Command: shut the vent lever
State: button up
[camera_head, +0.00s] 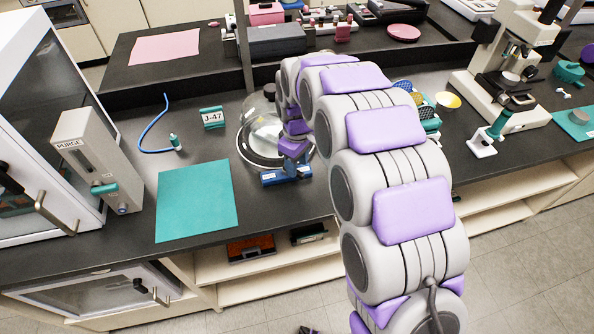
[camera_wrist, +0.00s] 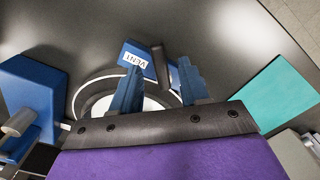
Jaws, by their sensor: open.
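The blue vent block (camera_wrist: 138,56), with a white VENT label, is at the upper middle of the wrist view. A dark lever (camera_wrist: 160,68) stands at its right side. My gripper (camera_wrist: 159,68) is open, with one blue finger on each side of the lever; I cannot tell whether either touches it. In the head view the blue block (camera_head: 271,179) sits at the front rim of a round glass chamber (camera_head: 256,138). My gripper (camera_head: 293,152) is right above the block there, and the lever is not clear.
A teal mat (camera_head: 196,200) lies left of the chamber. A PURGE unit (camera_head: 98,155) and a J-47 sign (camera_head: 212,117) stand farther left and behind. A blue box with a grey knob (camera_wrist: 30,95) is at the wrist view's left. A microscope (camera_head: 502,65) stands at right.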

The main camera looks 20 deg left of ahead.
jog(key=shift+d+f, duration=0.15)
jog(key=shift+f, duration=0.55)
jog(key=shift+d+f, duration=0.1)
jog(key=shift+f, duration=0.6)
jog(key=shift+a, duration=0.1)
grip_shut()
